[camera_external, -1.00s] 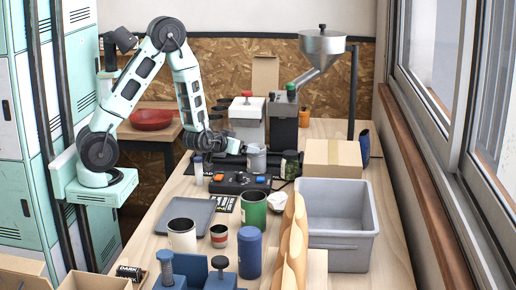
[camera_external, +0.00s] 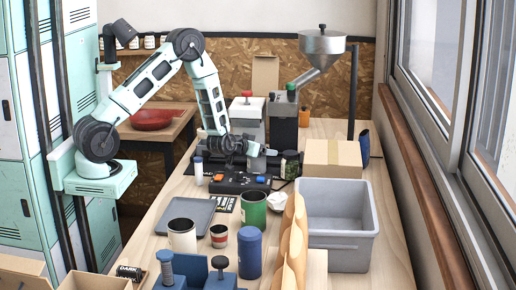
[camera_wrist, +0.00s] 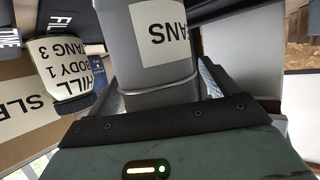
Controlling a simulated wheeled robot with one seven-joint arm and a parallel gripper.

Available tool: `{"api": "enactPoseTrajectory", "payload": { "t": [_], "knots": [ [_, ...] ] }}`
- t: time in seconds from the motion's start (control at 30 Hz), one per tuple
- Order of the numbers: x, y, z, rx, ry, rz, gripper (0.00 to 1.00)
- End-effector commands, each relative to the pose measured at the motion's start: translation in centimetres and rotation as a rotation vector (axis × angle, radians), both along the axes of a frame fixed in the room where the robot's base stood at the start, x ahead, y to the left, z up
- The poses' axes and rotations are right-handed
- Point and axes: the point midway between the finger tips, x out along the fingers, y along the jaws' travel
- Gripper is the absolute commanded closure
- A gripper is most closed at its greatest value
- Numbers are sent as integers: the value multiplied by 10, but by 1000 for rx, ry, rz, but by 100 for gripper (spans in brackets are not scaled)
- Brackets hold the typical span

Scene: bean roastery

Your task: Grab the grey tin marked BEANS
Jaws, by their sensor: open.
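The grey tin (camera_wrist: 155,75) with a white label fills the middle of the wrist view. The label appears inverted, and its visible letters read "ANS". My gripper (camera_wrist: 160,88) is open, with a finger showing on either side of the tin; I cannot tell whether either finger touches it. In the external view my gripper (camera_external: 252,150) is low at the tin (camera_external: 257,163), which stands on the bench behind the black control box and is largely covered by the gripper.
A dark-lidded jar (camera_wrist: 60,72) labelled "HILL" is close beside the tin. A cardboard box (camera_external: 335,158) and a grey bin (camera_external: 340,240) stand to the right. The control box (camera_external: 240,182) is in front. Grinders (camera_external: 284,122) stand behind. Green (camera_external: 253,208) and white cans are nearer.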

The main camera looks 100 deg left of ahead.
Motion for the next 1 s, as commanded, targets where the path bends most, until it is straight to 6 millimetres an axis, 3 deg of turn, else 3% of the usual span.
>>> {"api": "enactPoseTrajectory", "payload": {
  "t": [0.13, 0.3, 0.33, 0.87, 1.0],
  "knots": [
    [0, 0, 0, 0, 0, 0, 14],
    [0, -1, 0, 0, 0, -1, 61],
    [0, -1, 0, 0, 0, -1, 64],
    [1, -5, 8, 2, -2, -2, 64],
    [1, -5, 31, 5, -5, -1, 64]
  ]
}}
